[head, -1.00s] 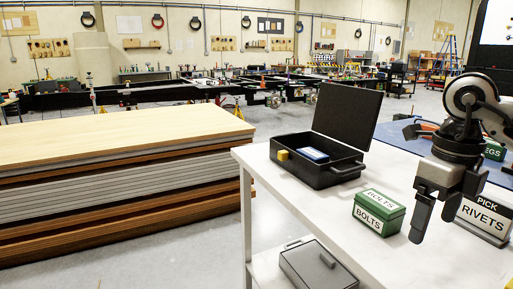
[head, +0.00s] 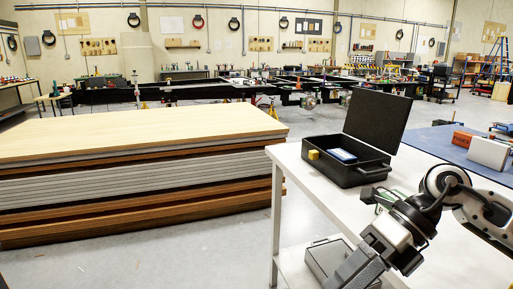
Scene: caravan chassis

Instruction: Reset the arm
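My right arm comes in from the right over the white table (head: 313,190). Its gripper (head: 352,270) points down and left at the table's front edge, above the lower shelf. The fingers show nearly edge-on, so I cannot tell whether they are apart, and their tips are close to the bottom of the picture. No object shows in them. The green bolts box (head: 384,196) is mostly hidden behind the wrist. My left gripper is not in view.
An open black case (head: 372,172) with a blue item (head: 343,155) and a yellow block (head: 313,155) stands on the table. A dark grey case (head: 322,258) lies on the lower shelf. A stack of boards (head: 140,170) is at left. Clear floor lies between.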

